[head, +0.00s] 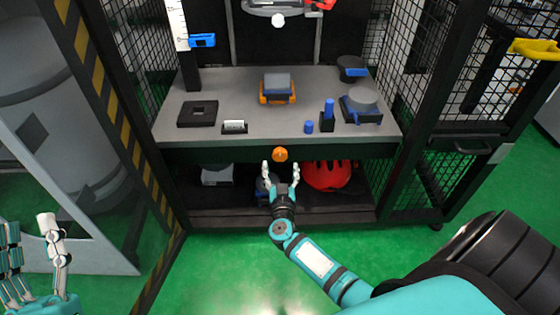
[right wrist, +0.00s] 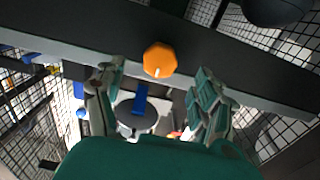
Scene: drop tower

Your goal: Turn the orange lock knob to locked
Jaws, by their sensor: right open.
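The orange lock knob (head: 280,154) sits on the dark front edge of the grey table. In the right wrist view the knob (right wrist: 159,59) shows a faceted orange face with a short pale mark at its lower edge. My right gripper (head: 281,172) is open just in front of and below the knob. In the right wrist view its fingers (right wrist: 160,85) stand apart on either side of the knob, not touching it. My left gripper (head: 35,250) is at the lower left, far from the knob; how far its fingers are open is unclear.
The grey table (head: 210,145) bears an orange and blue block (head: 277,88), a black square frame (head: 198,113) and several blue and black parts. A red helmet (head: 330,175) lies on the shelf below, right of my right gripper. Mesh walls close both sides.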

